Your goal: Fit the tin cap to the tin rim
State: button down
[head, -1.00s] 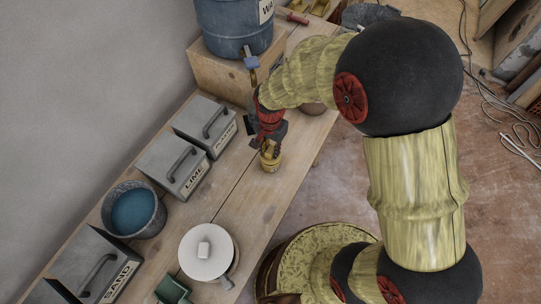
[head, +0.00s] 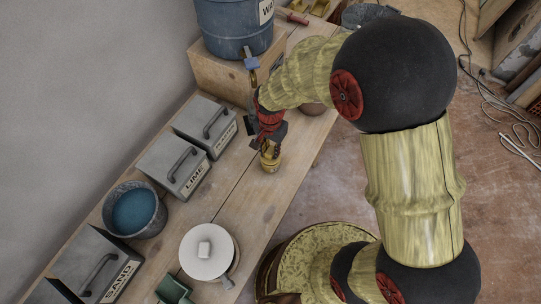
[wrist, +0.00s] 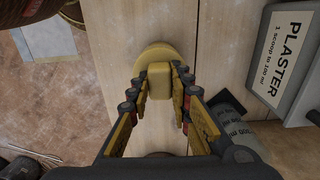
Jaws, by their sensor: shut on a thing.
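In the wrist view my gripper (wrist: 160,72) is shut on the yellow block-shaped grip of the tin cap (wrist: 160,84). The cap's round yellow part (wrist: 157,52) shows beyond the fingertips. The rim is hidden, so I cannot tell whether the cap is fully seated or level.
The plaster box (wrist: 283,60) stands close on the right in the wrist view, with a grey printed cylinder (wrist: 235,132) nearby. The lime box (head: 174,165), a bucket of blue stuff (head: 134,210) and a white lidded pot (head: 206,251) stand along the bench (head: 235,205).

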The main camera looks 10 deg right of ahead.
jog(key=shift+f+b, duration=0.5)
jog(key=shift+f, duration=0.45)
jog(key=c, duration=1.7)
grip_release()
jog(key=shift+o, duration=0.8)
jog(key=shift+r, duration=0.15)
notch_tip(320, 180, up, 12)
jog(key=shift+f, duration=0.1)
